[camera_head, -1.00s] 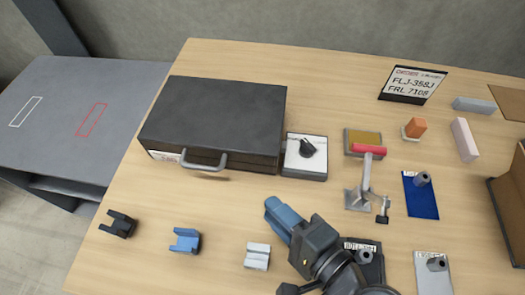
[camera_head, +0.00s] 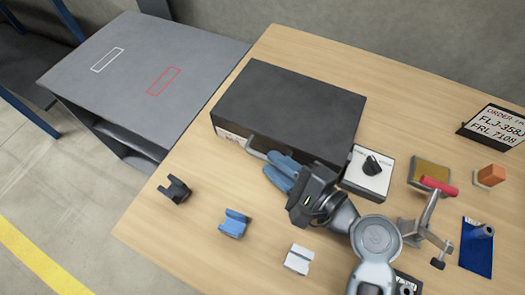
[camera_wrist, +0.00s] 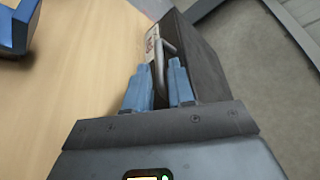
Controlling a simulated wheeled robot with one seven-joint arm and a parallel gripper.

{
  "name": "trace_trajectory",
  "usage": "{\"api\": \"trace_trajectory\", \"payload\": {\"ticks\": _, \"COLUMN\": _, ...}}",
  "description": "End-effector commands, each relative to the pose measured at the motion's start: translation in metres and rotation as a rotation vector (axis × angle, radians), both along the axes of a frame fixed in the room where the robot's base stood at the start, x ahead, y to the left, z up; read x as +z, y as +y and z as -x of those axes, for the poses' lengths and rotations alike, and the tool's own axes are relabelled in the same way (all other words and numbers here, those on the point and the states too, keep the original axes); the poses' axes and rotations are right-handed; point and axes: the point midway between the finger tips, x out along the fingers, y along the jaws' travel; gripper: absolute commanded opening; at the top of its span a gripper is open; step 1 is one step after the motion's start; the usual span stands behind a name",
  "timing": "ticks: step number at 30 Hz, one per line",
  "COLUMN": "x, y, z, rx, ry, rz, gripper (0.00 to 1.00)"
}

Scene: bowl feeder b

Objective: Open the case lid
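The dark grey case (camera_head: 290,108) lies closed on the wooden table, its handle side facing the front. Its grey handle (camera_head: 256,148) is partly hidden by my gripper (camera_head: 273,168) in the head view. In the wrist view the handle (camera_wrist: 162,52) shows at the tips of my gripper (camera_wrist: 159,70), roughly between the two blue fingers. The fingers stand apart with a gap, so my gripper is open. I cannot tell whether either finger touches the handle. The case's side (camera_wrist: 198,70) shows close to the right finger.
A rotary switch box (camera_head: 368,173) stands right of the case. A red-handled clamp (camera_head: 432,205) is farther right. A black holder (camera_head: 174,190), a blue holder (camera_head: 234,223) and a white holder (camera_head: 299,260) sit in front. A grey side table (camera_head: 140,70) stands left.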

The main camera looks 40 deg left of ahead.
Motion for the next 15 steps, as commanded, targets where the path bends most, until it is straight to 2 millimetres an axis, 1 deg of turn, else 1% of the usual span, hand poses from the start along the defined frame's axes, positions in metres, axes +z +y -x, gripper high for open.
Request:
{"api": "trace_trajectory", "payload": {"ticks": 1, "x": 0.0, "y": 0.009, "z": -0.001, "rx": 0.002, "ry": -0.001, "rz": 0.0, "gripper": 0.23}}
{"api": "trace_trajectory", "payload": {"ticks": 6, "x": -0.006, "y": 0.029, "z": -0.003, "rx": 0.0, "ry": -0.001, "rz": 0.0, "gripper": 0.23}}
{"api": "trace_trajectory", "payload": {"ticks": 10, "x": -0.008, "y": 0.037, "z": -0.004, "rx": -0.001, "ry": -0.001, "rz": 0.001, "gripper": 0.23}}
{"api": "trace_trajectory", "payload": {"ticks": 15, "x": -0.009, "y": 0.039, "z": -0.004, "rx": -0.002, "ry": -0.001, "rz": 0.0, "gripper": 0.23}}
